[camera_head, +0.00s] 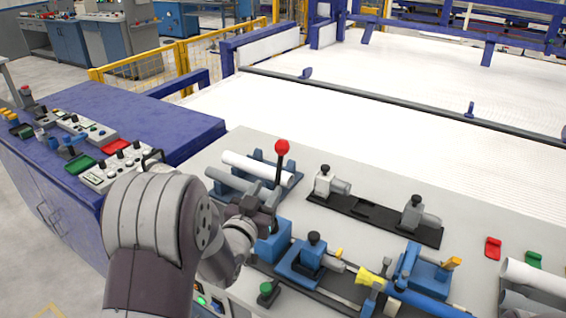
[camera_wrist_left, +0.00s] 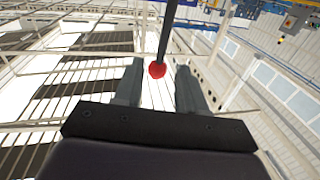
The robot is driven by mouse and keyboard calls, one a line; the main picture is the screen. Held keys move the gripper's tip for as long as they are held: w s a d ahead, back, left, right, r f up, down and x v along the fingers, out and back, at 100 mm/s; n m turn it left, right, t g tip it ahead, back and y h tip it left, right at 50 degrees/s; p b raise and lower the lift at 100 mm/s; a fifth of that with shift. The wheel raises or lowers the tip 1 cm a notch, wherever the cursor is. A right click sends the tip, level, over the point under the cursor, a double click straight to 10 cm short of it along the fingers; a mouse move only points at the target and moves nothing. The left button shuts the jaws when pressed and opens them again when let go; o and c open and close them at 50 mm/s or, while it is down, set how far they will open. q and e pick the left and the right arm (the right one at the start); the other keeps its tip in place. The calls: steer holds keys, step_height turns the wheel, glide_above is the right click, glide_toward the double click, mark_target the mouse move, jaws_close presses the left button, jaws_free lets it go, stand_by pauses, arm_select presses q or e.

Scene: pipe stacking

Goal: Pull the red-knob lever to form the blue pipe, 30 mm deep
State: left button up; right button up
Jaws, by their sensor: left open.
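The lever with a red knob (camera_head: 282,146) stands upright on the bench, its dark rod running down behind my left gripper (camera_head: 266,212). The gripper is open, close beside the lower part of the rod. In the left wrist view the red knob (camera_wrist_left: 157,70) and rod show between the two spread fingers (camera_wrist_left: 158,88); I cannot tell whether either touches. The blue pipe (camera_head: 430,305) lies at the lower right, its end near a yellow piece (camera_head: 370,278) on the blue clamp fixture. My right gripper is not in view.
A rack with white and grey pipes (camera_head: 258,168) stands behind the lever. Grey clamps on a black rail (camera_head: 375,217) are to its right. A green button (camera_head: 266,290) is in front. A purple cabinet (camera_head: 130,110) with control boxes stands left.

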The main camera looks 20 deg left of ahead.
mark_target(278, 173)
arm_select(q)
steer(key=w, duration=0.3)
steer(key=w+p, duration=0.1)
steer(key=w, duration=0.3)
steer(key=w+a, duration=0.1)
steer(key=w, duration=0.2)
steer(key=shift+w+f, duration=0.2)
steer(key=shift+w, duration=0.2)
steer(key=shift+w+a+f, duration=0.1)
steer(key=shift+w+f, duration=0.1)
steer(key=shift+w, duration=0.3)
steer(key=shift+s, duration=0.15)
jaws_close()
